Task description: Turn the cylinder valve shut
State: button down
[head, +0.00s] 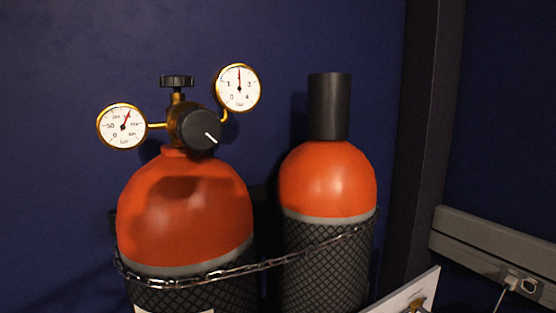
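The left gas cylinder (185,225) has an orange-red domed top and a dark mesh-patterned lower body. Its cylinder valve has a small black ridged handwheel (177,81) on top of a brass stem. A larger black knob (196,127) with a white line faces forward below it. A left gauge (122,126) and a right gauge (238,88), both brass-rimmed, flank the knob. The left needle points up and right; the right needle points nearly straight up. My gripper is not in view.
A second orange cylinder (328,182) with a black cap (330,106) stands to the right. A chain (270,262) runs across both cylinders. A dark post (425,130) and a grey wall rail (490,250) with a plug are at the right. A white panel (400,294) juts in below.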

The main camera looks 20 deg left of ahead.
aim_at(177, 82)
jog(key=k+j+u, duration=0.1)
jog(key=j+u, duration=0.65)
jog(key=k+j, duration=0.05)
jog(key=j, duration=0.05)
